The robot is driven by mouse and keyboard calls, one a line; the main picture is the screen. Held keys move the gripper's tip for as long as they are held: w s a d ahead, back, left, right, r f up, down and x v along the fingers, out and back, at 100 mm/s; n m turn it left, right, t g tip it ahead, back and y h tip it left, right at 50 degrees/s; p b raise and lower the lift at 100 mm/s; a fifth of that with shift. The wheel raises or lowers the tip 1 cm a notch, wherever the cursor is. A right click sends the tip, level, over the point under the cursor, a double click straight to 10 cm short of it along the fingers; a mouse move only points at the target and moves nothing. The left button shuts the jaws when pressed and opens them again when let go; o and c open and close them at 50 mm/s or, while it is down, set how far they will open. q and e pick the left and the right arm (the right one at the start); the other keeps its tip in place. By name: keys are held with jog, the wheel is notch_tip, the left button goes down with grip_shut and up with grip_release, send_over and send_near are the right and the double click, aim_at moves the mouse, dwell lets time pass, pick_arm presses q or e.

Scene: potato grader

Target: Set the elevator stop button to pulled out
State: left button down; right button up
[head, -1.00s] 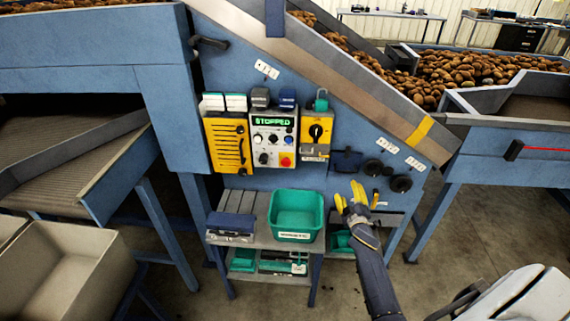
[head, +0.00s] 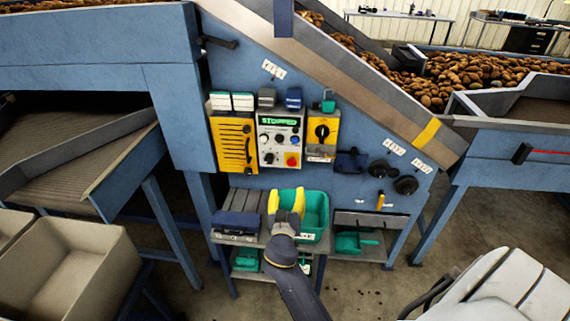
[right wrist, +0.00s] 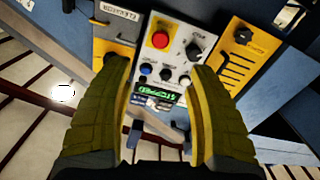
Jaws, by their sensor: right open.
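The control panel (head: 279,138) is a white box on the blue machine wall, with a green "STOPPED" display, knobs and a red round stop button (head: 291,160) at its lower right. In the right wrist view the panel appears upside down, and the red button (right wrist: 160,39) shows beyond my fingertips. Whether the button is pressed in or pulled out is not clear. My right gripper (head: 286,198) has yellow fingers, is open and empty, and is below the panel, apart from it. In the wrist view its fingers (right wrist: 160,68) frame the panel. My left gripper is out of view.
A green bin (head: 317,216) stands on the shelf behind my right gripper. A yellow slotted box (head: 233,146) and a yellow switch box (head: 322,130) flank the panel. Black round knobs (head: 405,185) are further right. The sloped conveyor edge (head: 345,82) runs above.

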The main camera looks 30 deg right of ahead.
aim_at(292, 164)
jog(key=x, duration=1.6)
jog(key=shift+w+d+r, duration=0.1)
jog(key=shift+w+d, duration=0.15)
jog(key=shift+w, duration=0.1)
grip_shut()
